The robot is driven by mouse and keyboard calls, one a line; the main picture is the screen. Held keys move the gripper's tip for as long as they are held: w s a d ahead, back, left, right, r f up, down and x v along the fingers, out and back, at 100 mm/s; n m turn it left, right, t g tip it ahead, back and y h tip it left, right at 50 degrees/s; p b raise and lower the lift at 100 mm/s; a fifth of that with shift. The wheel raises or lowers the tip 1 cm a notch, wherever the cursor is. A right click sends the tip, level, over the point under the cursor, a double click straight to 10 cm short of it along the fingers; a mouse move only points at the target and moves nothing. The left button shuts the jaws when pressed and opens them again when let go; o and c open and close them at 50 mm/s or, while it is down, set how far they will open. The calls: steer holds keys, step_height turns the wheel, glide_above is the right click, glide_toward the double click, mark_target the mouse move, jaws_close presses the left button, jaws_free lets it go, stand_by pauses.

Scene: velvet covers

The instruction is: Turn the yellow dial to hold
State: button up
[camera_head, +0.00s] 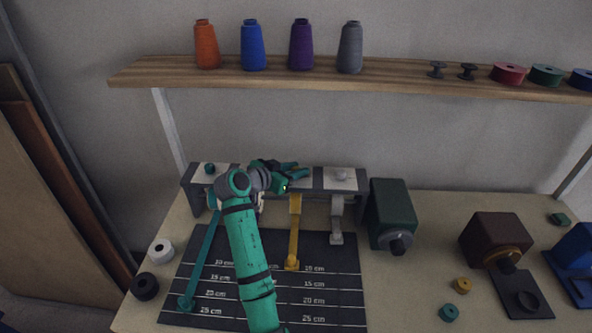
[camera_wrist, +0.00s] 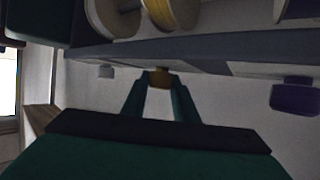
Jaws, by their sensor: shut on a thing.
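The yellow dial (camera_wrist: 160,78) shows between the two fingertips of my gripper (camera_wrist: 160,84) in the wrist view. The jaws are shut on it from both sides. In the head view my gripper (camera_head: 291,171) is at the top of the ribbon rack (camera_head: 315,180), above the yellow ribbon (camera_head: 294,232), and mostly hides the dial. The yellow ribbon hangs down over the dark ruled mat (camera_head: 335,285), its end near the 10 cm line. The dial's markings cannot be read, so its setting cannot be told.
A grey dial (camera_head: 340,174) is to the right and a teal dial (camera_head: 210,168) to the left. The teal ribbon (camera_head: 200,255) and grey ribbon (camera_head: 337,220) hang nearby. A green box (camera_head: 391,208) stands right of the rack.

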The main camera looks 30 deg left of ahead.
steer(key=shift+f, duration=0.1)
steer(key=o, duration=1.1)
steer(key=shift+c, duration=0.2)
steer(key=v, duration=1.1)
